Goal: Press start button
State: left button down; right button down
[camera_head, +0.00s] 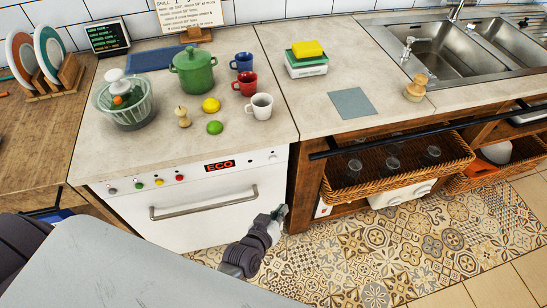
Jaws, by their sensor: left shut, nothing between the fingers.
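A white appliance (215,197) with a grey bar handle (204,203) is set under the counter. Its front panel has a row of small coloured buttons at the left, among them a green button (138,185), a yellow button (159,182) and a red button (179,177). A display (219,166) reads ECO in red. I cannot read which button is start. My left gripper (279,212) is shut and empty, low in front of the appliance's right edge, below and right of the buttons and apart from them. My right gripper is not in view.
The counter above holds a green pot (192,72), a glass bowl (126,103), several mugs and fruit. A dark rail (400,135) and wicker baskets (400,170) jut out at the right. Patterned floor (400,245) is clear there.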

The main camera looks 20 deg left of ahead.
aim_at(273, 159)
pick_arm(q)
notch_tip(273, 159, up, 6)
jog(key=w+t, duration=0.1)
jog(key=w, duration=0.1)
jog(key=shift+a+f+n, duration=0.15)
jog(key=shift+n, duration=0.15)
jog(key=w+a+b, duration=0.3)
jog(key=w+a, duration=0.2)
jog(key=w, duration=0.2)
jog(key=shift+w, duration=0.1)
dwell(0.8)
dwell(0.5)
jog(key=shift+w+a, duration=0.2)
jog(key=shift+w, duration=0.15)
